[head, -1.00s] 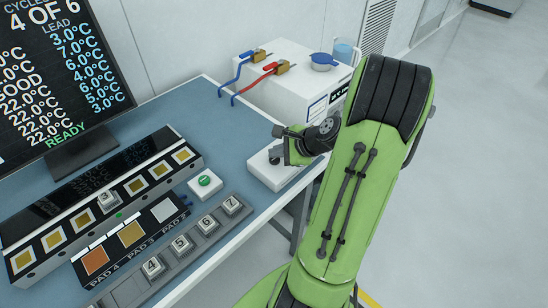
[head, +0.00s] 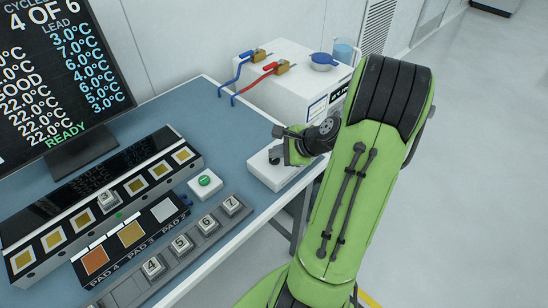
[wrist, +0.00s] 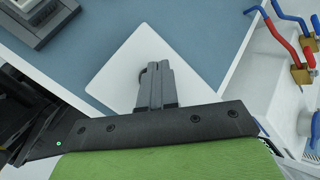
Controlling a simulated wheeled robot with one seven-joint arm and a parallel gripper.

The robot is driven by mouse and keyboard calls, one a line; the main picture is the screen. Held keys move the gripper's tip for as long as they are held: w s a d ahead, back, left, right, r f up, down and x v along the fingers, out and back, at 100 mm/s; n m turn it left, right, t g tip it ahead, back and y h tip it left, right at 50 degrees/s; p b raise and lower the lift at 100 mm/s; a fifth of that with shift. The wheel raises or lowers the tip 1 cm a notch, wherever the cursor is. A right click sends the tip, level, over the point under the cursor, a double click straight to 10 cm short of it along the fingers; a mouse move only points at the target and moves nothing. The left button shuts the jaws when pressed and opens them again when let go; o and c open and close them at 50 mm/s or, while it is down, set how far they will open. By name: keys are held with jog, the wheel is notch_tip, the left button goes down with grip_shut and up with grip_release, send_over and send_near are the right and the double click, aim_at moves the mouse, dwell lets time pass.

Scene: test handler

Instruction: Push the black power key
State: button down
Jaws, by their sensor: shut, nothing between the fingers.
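The white control box (head: 290,174) sits at the right end of the blue bench; in the wrist view its pale top (wrist: 115,75) lies under my fingers. My gripper (wrist: 157,66) is shut and empty, its dark fingers side by side over the box top. The dark curved edge of what looks like the black power key (wrist: 142,76) shows just left of the fingers, which hide the rest. In the head view my gripper (head: 274,156) points down at the box top. I cannot tell whether the fingertips touch the key.
A white unit (head: 285,85) with blue and red valve handles stands behind. A green button on a white box (head: 205,182), a rail of numbered blocks (head: 180,243) and a long tray (head: 100,205) lie to the left. Blue bench top (head: 225,140) is clear between them.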

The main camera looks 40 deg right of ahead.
aim_at(277, 160)
jog(key=shift+f, duration=0.45)
jog(key=shift+r, duration=0.1)
jog(key=shift+r+p, duration=0.35)
jog(key=shift+p, duration=0.1)
notch_tip(277, 160, up, 6)
jog(key=p, duration=0.6)
jog(key=shift+r, duration=0.2)
jog(key=shift+f, duration=0.15)
